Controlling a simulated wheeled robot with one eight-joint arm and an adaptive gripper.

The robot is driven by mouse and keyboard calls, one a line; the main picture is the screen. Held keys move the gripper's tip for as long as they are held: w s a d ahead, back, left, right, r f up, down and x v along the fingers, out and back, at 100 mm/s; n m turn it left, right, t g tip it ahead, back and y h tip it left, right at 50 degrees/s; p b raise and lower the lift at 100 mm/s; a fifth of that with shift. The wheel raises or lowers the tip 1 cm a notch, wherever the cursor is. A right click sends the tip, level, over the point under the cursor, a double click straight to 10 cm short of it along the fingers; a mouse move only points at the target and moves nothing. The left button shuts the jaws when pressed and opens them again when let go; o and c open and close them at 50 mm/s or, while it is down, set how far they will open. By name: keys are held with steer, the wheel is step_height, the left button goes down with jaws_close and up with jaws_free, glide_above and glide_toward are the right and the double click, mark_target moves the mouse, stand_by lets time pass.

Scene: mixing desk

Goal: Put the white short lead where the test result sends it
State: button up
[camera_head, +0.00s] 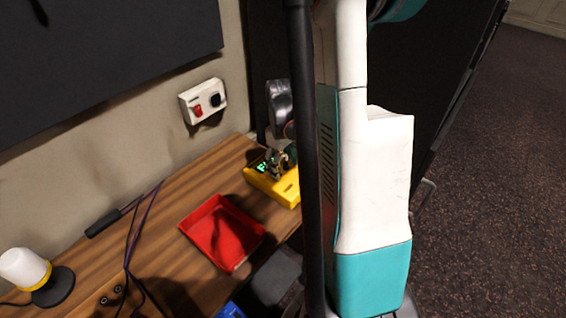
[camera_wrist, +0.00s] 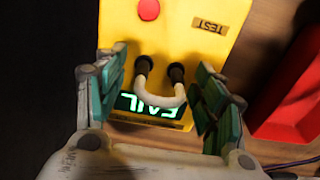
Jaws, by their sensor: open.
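The white short lead (camera_wrist: 160,102) is a small curved loop. Its two dark plug ends stand in the top of the yellow tester (camera_wrist: 180,35). The tester has a red button, a TEST label and a lit green display (camera_wrist: 150,106). The display is upside down and partly covered by the lead; it appears to read FAIL. My gripper (camera_wrist: 160,85) is open, with one finger on each side of the lead and not closed on it. In the head view the tester (camera_head: 285,192) sits on the wooden desk, and my arm hides part of it.
A red tray (camera_head: 222,233) lies on the desk near the tester; its edge shows in the wrist view (camera_wrist: 290,110). Part of a blue object (camera_head: 230,310) shows at the bottom. A white lamp-like item (camera_head: 25,268), a black-handled tool (camera_head: 103,223) and dark cables lie at left.

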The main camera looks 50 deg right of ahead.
jaws_close()
steer(key=shift+r, duration=0.1)
steer(key=shift+r, duration=0.1)
steer(key=shift+r+p, duration=1.95)
steer(key=shift+r, duration=0.9)
